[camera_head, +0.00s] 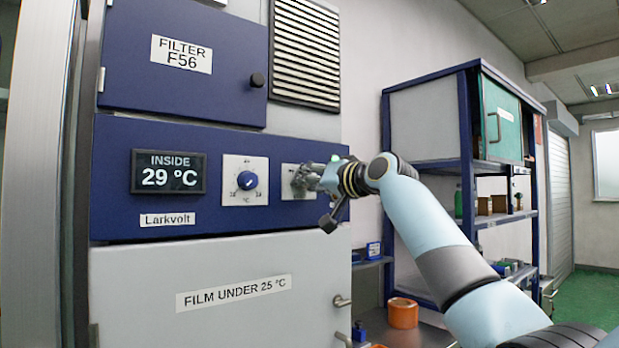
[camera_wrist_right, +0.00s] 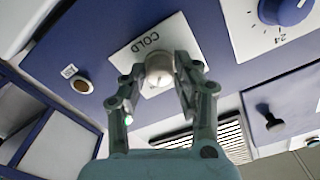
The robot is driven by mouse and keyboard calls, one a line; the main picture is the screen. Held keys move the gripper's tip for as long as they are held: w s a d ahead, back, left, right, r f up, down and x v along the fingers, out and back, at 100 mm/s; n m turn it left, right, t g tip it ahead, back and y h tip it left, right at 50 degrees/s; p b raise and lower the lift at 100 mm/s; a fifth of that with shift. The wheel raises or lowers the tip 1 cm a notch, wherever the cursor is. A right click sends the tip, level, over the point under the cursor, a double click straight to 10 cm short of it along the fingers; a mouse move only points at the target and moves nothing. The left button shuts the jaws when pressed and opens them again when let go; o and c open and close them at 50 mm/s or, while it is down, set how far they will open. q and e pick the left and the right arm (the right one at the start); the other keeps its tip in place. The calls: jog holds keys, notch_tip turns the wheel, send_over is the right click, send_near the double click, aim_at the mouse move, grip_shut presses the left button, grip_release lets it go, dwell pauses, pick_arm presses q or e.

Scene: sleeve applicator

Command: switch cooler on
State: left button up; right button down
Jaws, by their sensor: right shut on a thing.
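The cooler's blue panel (camera_head: 118,185) carries a display (camera_head: 168,172) reading INSIDE 29 °C, a blue temperature dial (camera_head: 246,180) on a white scale, and a second white plate (camera_head: 288,190) to its right. In the right wrist view this plate (camera_wrist_right: 125,62) reads COLD and has a pale metallic round knob (camera_wrist_right: 158,65) on it. My right gripper (camera_head: 305,178) is at this plate. Its fingers (camera_wrist_right: 158,84) are shut on the knob, one on each side. In the head view my gripper hides the knob. My left gripper is not in view.
A blue FILTER F56 door (camera_head: 185,85) and a vent grille (camera_head: 307,55) are above the panel. A grey door (camera_head: 225,315) labelled FILM UNDER 25 °C is below. A shelf unit (camera_head: 468,130) stands at the right. A small round fitting (camera_wrist_right: 81,84) is beside the plate.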

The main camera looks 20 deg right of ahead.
jog(key=shift+m, duration=0.3)
dwell(0.4)
jog(key=c, duration=1)
grip_release()
jog(key=shift+s, duration=0.1)
jog(key=v, duration=1.1)
jog(key=shift+s+d, duration=0.15)
jog(key=shift+s, duration=0.25)
